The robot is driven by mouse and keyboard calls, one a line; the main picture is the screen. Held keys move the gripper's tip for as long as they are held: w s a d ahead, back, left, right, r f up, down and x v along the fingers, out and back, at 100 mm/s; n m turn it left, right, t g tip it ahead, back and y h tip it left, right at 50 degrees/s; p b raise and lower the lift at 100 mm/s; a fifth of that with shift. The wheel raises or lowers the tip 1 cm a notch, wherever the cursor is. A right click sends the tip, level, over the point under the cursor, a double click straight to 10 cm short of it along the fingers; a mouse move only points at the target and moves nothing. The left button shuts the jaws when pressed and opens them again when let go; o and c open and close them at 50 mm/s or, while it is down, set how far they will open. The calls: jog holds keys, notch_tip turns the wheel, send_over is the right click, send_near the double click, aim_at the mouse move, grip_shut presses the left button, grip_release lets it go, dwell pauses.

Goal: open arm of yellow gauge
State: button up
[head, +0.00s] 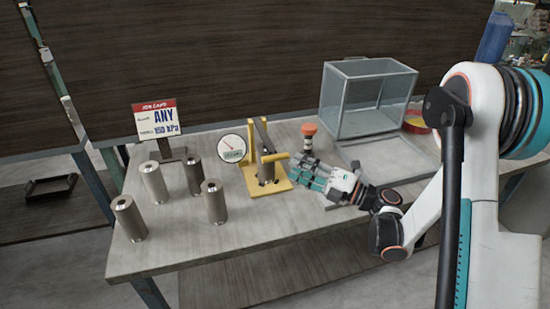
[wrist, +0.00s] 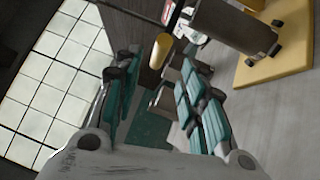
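The yellow gauge (head: 263,181) stands on the table with a grey cylinder (head: 266,173) on its base and a round dial (head: 233,148) at its left. Its yellow arm (head: 275,157) lies across the top of the cylinder and points right. In the wrist view the end of a yellow bar (wrist: 161,46) shows between my fingertips, and the cylinder (wrist: 236,27) and yellow base (wrist: 265,62) are at upper right. My gripper (head: 303,172) is just right of the gauge. Its teal-padded fingers (wrist: 158,72) are apart. I cannot tell whether either touches the bar.
Several grey cylinders (head: 154,182) stand at the left of the table. A sign (head: 156,120) reading "ANY" and "150 kPa" stands behind them. A dark piece with an orange top (head: 309,129) is behind my gripper. A glass box (head: 366,97) is at the back right. The front table edge is clear.

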aim_at(275, 155)
jog(key=b+x, duration=0.1)
jog(key=x, duration=0.7)
jog(key=shift+a+b, duration=0.1)
jog(key=shift+b, duration=0.25)
jog(key=shift+w, duration=0.1)
grip_shut()
